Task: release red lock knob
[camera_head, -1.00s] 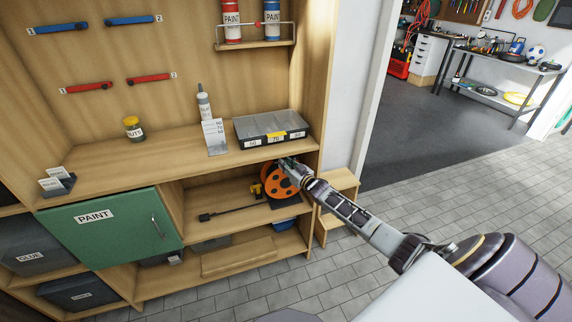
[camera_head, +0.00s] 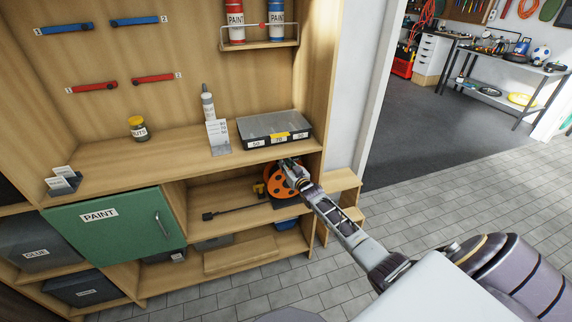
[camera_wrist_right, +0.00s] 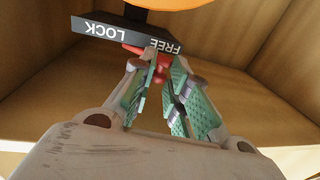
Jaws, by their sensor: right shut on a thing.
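The red lock knob (camera_wrist_right: 161,73) shows in the right wrist view, partly hidden between my fingertips. It sits by a black plate (camera_wrist_right: 98,33) marked LOCK and FREE, whose lettering appears upside down. An orange reel (camera_wrist_right: 195,3) fills the top edge there. In the head view the orange reel (camera_head: 272,186) stands on the middle shelf, partly covered by my right gripper (camera_head: 285,166). In the wrist view my right gripper (camera_wrist_right: 164,62) has its green-padded fingers closed on the knob. Whether the knob points at LOCK or FREE is not clear. My left gripper is out of view.
The upper shelf board (camera_head: 180,148) lies just above my right gripper and holds a grey case (camera_head: 275,128). A dark rod-like tool (camera_head: 235,211) lies left of the reel. A wooden step stool (camera_head: 340,182) stands right of the cabinet. The floor (camera_head: 440,190) beyond is open.

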